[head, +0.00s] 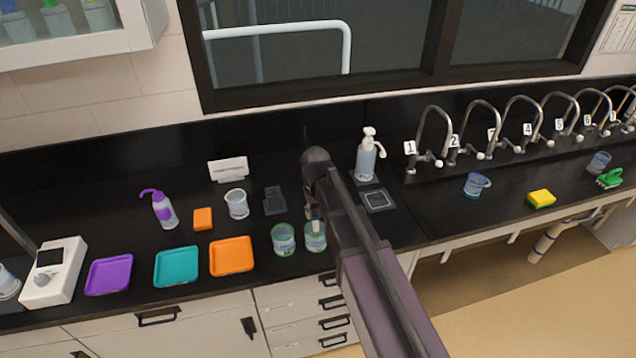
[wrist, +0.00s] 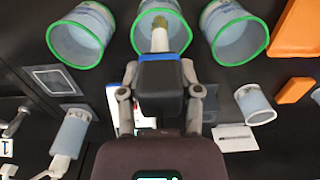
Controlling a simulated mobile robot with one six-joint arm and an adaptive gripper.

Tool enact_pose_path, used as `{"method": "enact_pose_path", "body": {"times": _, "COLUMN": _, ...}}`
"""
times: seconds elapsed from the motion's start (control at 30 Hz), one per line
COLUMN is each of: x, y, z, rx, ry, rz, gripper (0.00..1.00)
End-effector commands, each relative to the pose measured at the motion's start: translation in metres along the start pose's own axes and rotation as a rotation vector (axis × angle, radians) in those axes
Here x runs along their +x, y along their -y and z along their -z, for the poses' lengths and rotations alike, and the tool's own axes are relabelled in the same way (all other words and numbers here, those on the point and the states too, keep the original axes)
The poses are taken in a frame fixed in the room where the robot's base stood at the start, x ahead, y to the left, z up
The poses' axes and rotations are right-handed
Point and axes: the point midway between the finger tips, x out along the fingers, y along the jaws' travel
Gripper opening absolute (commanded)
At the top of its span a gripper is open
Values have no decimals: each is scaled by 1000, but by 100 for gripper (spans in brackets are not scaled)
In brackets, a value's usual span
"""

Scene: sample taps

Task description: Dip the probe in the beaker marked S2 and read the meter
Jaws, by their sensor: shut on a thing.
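My gripper (wrist: 160,95) is shut on the probe (wrist: 159,40), which has a dark body with a blue band and a pale shaft with a yellowish tip. In the wrist view three green-rimmed beakers stand in a row: left (wrist: 80,48), middle (wrist: 140,37) and right (wrist: 237,50). The shaft points into the middle beaker's mouth; I cannot tell whether the tip is in liquid. In the head view two of them show, one left (head: 284,240) and one (head: 316,243) with the probe; my arm hides the third. No beaker marking is legible. A white box with a dark screen (head: 55,272) stands far left; no reading is legible.
Purple (head: 109,275), teal (head: 176,267) and orange (head: 232,256) trays lie left of the beakers. Behind stand a wash bottle (head: 163,210), a clear cup (head: 237,204) and a white sign (head: 229,169). A soap pump (head: 367,158) and numbered taps (head: 432,135) are right.

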Motion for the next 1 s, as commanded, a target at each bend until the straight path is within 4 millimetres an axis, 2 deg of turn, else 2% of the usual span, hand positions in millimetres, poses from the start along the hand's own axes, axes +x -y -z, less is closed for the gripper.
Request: {"method": "enact_pose_path", "body": {"times": 1.0, "x": -60, "y": 0, "z": 0, "rx": 0, "ry": 0, "rz": 0, "gripper": 3}}
